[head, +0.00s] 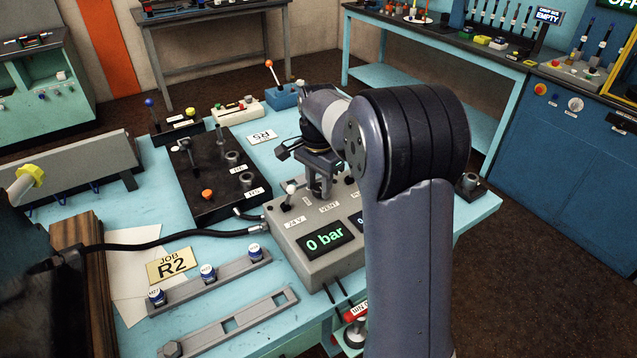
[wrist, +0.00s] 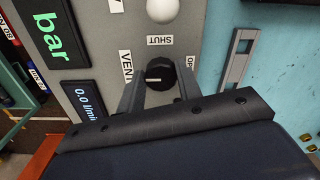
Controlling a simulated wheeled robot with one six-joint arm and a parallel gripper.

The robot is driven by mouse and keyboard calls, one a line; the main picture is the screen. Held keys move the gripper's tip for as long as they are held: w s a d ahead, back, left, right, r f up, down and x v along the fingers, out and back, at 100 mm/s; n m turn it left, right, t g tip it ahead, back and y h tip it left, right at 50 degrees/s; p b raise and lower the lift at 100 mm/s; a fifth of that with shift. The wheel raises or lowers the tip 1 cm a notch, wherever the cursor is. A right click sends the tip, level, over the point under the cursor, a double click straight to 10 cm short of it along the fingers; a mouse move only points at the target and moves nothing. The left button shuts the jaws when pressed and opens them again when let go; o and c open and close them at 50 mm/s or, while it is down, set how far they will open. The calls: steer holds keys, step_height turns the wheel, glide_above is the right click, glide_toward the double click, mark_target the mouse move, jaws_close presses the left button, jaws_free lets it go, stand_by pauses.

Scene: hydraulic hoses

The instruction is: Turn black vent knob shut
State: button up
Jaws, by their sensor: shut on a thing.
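The black vent knob (wrist: 159,69) is on the grey control box (head: 303,262). In the wrist view a white mark on the knob points left, toward the VENT label (wrist: 126,67). The SHUT label (wrist: 160,40) is above the knob and a partly covered OPEN label (wrist: 189,86) is to its right. My gripper (head: 319,188) reaches down over the box, its fingers on either side of the knob and shut on it. The fingers and arm hide the knob in the head view.
A white ball-topped lever (head: 290,189) stands on the box, left of my gripper. The box display (head: 325,239) reads 0 bar. A black block with fittings (head: 205,170) is behind left. A black hose (head: 160,240) runs to the box's left side.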

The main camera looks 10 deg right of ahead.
steer(key=shift+n, duration=0.3)
steer(key=n+p, duration=0.1)
steer(key=n, duration=0.2)
steer(key=shift+s+d+r+n+p, duration=0.1)
steer(key=shift+n+p, duration=0.2)
steer(key=shift+p, duration=0.05)
steer(key=n+p, duration=0.1)
steer(key=n, duration=0.3)
steer(key=shift+n, duration=0.3)
steer(key=n+p, duration=0.1)
steer(key=n, duration=0.3)
steer(key=shift+d, duration=0.15)
steer(key=shift+n, duration=2.5)
steer(key=o, duration=1)
steer(key=shift+c, duration=0.2)
